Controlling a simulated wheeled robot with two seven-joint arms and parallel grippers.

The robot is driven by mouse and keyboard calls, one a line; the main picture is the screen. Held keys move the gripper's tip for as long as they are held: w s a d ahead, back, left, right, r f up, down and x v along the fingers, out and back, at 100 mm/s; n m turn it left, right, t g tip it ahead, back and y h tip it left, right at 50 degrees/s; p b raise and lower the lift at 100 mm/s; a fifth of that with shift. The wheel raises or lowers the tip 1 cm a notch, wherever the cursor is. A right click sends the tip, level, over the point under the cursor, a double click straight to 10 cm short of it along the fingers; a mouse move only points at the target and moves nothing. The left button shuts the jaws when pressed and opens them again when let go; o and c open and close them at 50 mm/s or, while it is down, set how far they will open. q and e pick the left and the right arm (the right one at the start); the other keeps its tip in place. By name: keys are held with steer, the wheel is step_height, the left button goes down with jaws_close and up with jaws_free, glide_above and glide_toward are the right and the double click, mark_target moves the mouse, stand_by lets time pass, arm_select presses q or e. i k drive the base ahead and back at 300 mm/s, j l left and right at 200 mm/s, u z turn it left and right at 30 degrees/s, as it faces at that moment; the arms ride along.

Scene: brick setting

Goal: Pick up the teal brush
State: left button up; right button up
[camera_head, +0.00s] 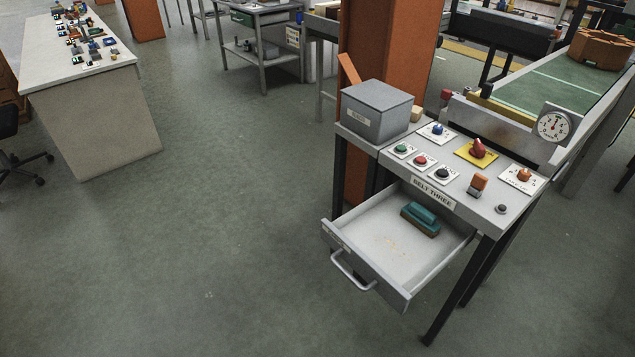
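A teal brush (423,215) with a brown lower part lies in the open drawer (372,254) of the control table marked BELT THREE. The brush rests on the drawer's pale floor, toward its back right, near the table body. The drawer is pulled well out and has a metal handle at its front. Neither of my grippers shows in the head view.
An orange pillar (379,50) rises behind. Open floor (220,220) lies left of the drawer, with a long white counter (95,68) beyond.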

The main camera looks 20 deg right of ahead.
mark_target(417, 216)
steer(key=i+l+z, duration=0.15)
steer(key=z, duration=1.1)
steer(key=i+j+z, duration=0.1)
steer(key=j, duration=0.35)
steer(key=i+j, duration=0.15)
steer(key=j, duration=0.35)
steer(key=i+j+z, duration=0.15)
steer(key=j, duration=0.35)
steer(key=k+l, duration=0.05)
